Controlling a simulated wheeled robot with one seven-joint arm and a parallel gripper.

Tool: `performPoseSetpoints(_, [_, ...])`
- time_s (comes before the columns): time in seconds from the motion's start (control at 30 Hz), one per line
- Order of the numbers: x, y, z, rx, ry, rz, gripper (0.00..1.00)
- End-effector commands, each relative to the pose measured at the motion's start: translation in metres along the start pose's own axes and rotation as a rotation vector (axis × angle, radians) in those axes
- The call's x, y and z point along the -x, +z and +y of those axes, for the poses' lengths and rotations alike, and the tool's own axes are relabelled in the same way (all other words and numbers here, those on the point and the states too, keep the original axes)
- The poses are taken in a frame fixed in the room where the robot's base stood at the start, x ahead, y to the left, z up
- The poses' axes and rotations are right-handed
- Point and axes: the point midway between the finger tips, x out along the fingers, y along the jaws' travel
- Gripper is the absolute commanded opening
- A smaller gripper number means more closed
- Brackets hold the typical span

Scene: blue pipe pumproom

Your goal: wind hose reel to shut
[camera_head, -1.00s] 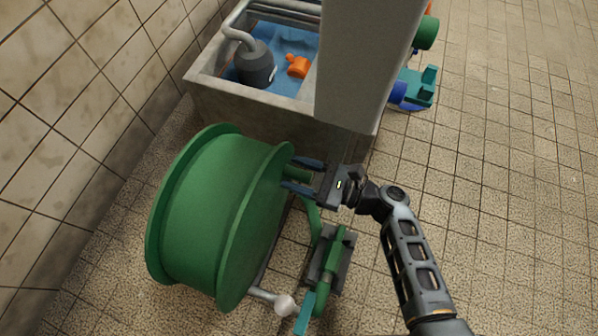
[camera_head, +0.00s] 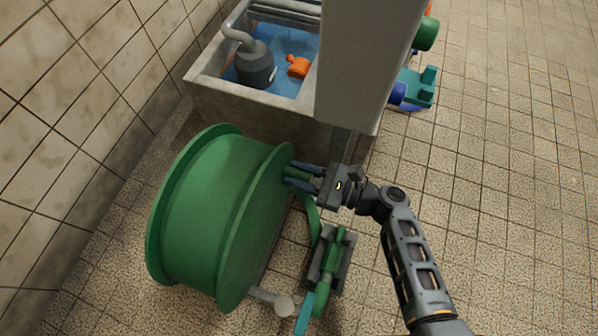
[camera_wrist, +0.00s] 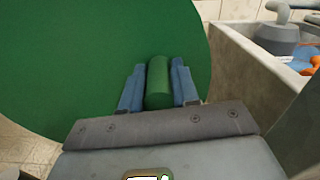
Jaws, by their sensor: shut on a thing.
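The hose reel is a big green drum (camera_head: 213,215) lying on its side axis, with wide round flanges, at the left of the head view. Its flat green face (camera_wrist: 75,50) fills much of the wrist view. A green cylindrical handle (camera_wrist: 158,84) sticks out from that face near its rim. My gripper (camera_head: 301,177) is shut on this handle, with one blue finger on each side of it in the wrist view (camera_wrist: 158,88). The handle's far end at the face is partly hidden in the head view by the fingers.
A concrete basin (camera_head: 225,105) with blue water, a dark pump (camera_head: 256,68) and an orange object (camera_head: 298,67) stands behind the reel. A grey column blocks part of it. Tiled floor is clear at right.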

Motion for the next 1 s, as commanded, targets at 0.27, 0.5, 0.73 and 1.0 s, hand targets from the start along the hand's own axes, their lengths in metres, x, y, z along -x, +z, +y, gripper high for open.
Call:
performPoseSetpoints(0.27, [0.001, 0.019, 0.005, 0.133, -0.001, 0.001, 0.0])
performPoseSetpoints(0.5, [0.001, 0.018, 0.006, 0.146, 0.0, 0.0, 0.0])
performPoseSetpoints(0.73, [0.001, 0.018, 0.005, 0.146, 0.0, 0.0, 0.44])
performPoseSetpoints(1.0, [0.0, 0.018, 0.005, 0.147, 0.0, 0.0, 0.55])
